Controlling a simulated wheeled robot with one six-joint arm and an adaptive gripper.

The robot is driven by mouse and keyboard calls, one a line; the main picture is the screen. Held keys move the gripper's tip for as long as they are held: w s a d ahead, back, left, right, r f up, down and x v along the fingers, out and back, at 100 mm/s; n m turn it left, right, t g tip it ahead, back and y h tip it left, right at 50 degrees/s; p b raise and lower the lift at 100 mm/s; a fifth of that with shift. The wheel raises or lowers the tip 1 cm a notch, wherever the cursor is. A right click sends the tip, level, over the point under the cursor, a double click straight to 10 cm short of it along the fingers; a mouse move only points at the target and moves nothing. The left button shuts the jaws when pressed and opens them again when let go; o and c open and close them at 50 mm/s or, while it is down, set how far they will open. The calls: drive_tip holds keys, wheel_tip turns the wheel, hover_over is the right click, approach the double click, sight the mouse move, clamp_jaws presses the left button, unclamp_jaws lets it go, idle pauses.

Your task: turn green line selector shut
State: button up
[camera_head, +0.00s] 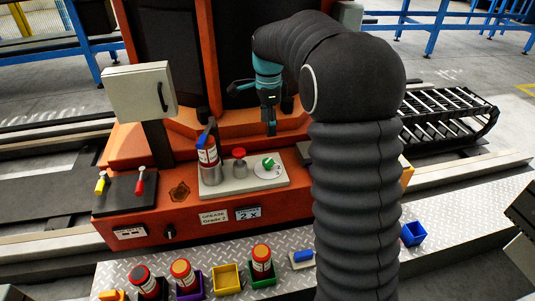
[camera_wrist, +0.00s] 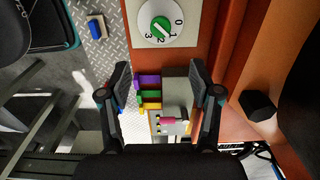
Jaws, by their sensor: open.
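The green line selector (camera_head: 268,163) is a small green knob on a white round dial, on the light grey panel (camera_head: 240,186) of the orange machine. In the wrist view the green knob (camera_wrist: 161,28) shows at the top, with a white bar across it and numbers 0 to 3 around the dial. I cannot tell surely which number the bar marks. My gripper (camera_head: 270,118) hangs above and behind the knob, apart from it. In the wrist view my gripper (camera_wrist: 159,78) has its two fingers wide apart, with nothing between them; the knob lies beyond the fingertips.
Red (camera_head: 140,182) and yellow (camera_head: 101,184) levers are at left. A grey box (camera_head: 139,92) stands behind them.

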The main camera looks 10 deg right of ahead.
sight(268, 161)
wheel_tip(268, 161, down, 14)
drive_tip(key=shift+r+b, duration=0.1)
drive_tip(key=shift+b, duration=0.65)
drive_tip(key=shift+c, duration=0.2)
drive_tip(key=c, duration=1.1)
